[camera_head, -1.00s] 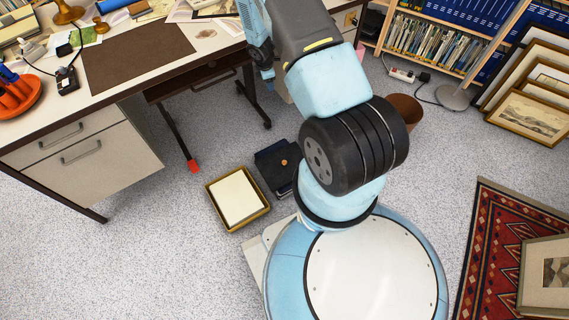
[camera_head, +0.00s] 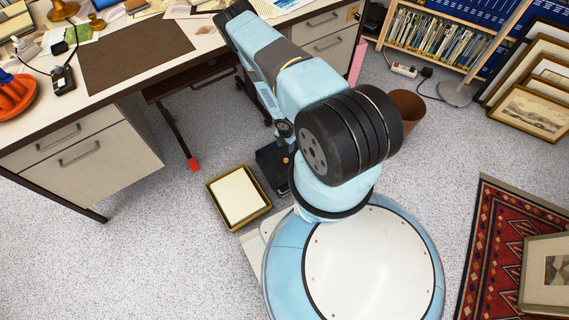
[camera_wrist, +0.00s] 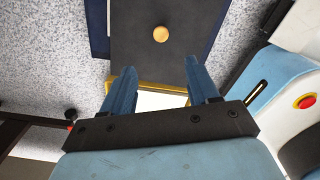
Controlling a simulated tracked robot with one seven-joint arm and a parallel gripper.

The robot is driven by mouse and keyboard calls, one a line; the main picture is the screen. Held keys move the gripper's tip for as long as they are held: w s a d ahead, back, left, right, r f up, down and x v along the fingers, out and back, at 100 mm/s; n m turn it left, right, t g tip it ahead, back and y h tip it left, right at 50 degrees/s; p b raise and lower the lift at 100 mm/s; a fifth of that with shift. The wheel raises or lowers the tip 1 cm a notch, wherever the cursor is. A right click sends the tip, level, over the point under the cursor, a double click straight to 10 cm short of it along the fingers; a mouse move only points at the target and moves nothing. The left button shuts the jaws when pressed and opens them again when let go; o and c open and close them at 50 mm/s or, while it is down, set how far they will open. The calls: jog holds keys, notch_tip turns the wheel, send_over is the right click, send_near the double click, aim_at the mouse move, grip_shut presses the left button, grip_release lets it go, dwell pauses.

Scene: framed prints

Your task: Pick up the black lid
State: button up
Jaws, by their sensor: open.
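The black lid (camera_wrist: 135,45) is a flat dark square with a round wooden knob (camera_wrist: 160,34). It lies on a dark blue item (camera_wrist: 97,25) near the floor, whose edges show around it. In the head view the lid (camera_head: 271,178) is just beside my base and partly hidden by my arm. My gripper (camera_wrist: 160,68) is open and empty, its two blue fingers pointing toward the lid. The knob lies ahead of the gap between the fingertips, not between them. In the head view the gripper is mostly hidden by my arm.
A gold-edged box holding white sheets (camera_head: 211,190) stands left of the lid; it shows under the fingers in the wrist view. A desk (camera_head: 60,140) with drawers is behind and left. Speckled floor (camera_head: 180,260) is free at lower left. A waste bin (camera_head: 408,106) stands right.

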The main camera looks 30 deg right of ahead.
send_over(286, 160)
notch_tip(286, 160, down, 7)
jog(key=shift+d+f, duration=0.1)
jog(key=shift+f, duration=3.3)
grip_shut()
